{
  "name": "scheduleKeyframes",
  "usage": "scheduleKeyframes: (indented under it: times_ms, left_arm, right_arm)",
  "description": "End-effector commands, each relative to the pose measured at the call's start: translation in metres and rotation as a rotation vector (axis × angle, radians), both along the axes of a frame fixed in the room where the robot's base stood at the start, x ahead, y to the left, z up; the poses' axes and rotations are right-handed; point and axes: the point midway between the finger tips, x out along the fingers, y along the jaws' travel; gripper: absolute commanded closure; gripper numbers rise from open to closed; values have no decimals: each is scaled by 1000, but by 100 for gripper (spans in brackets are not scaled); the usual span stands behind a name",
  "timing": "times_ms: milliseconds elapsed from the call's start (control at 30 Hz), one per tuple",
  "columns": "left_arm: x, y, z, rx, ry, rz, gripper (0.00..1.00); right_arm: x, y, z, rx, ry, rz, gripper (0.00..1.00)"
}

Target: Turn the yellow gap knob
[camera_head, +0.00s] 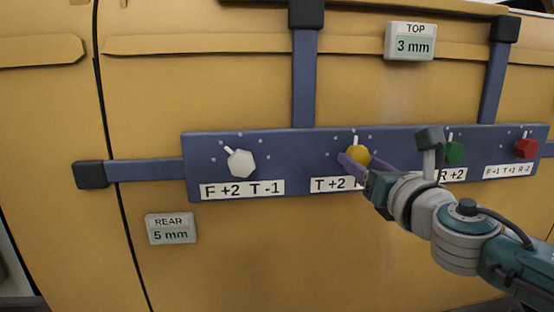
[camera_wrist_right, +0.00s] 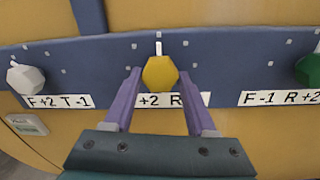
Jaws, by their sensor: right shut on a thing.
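The yellow knob (camera_head: 358,153) sits on the blue panel (camera_head: 300,160) fixed across the yellow body shell. Its white pointer points straight up, and small pale dots are spaced around it. It also shows in the right wrist view (camera_wrist_right: 160,73). My right gripper (camera_wrist_right: 160,82) has its purple fingers on either side of the knob, shut on it. In the head view the gripper (camera_head: 357,159) reaches the knob from the lower right and covers part of its "T +2 R" label (camera_head: 327,184). My left gripper is not in view.
A white knob (camera_head: 241,164) is to the left; a green knob (camera_head: 455,153) and a red knob (camera_head: 526,148) are to the right. Displays read TOP 3 mm (camera_head: 410,42) and REAR 5 mm (camera_head: 171,229). Blue arms with black pads (camera_head: 91,174) hold the panel.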

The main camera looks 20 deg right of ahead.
Motion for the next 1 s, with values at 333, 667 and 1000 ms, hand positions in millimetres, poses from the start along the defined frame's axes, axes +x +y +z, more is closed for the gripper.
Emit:
scheduleKeyframes:
  times_ms: [333,667,1000]
  left_arm:
    - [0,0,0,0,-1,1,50]
    - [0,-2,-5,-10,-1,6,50]
    - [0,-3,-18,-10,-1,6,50]
  right_arm:
    - [0,0,0,0,0,1,99]
    - [0,0,-1,66,-16,0,99]
    - [0,1,-2,311,-76,1,99]
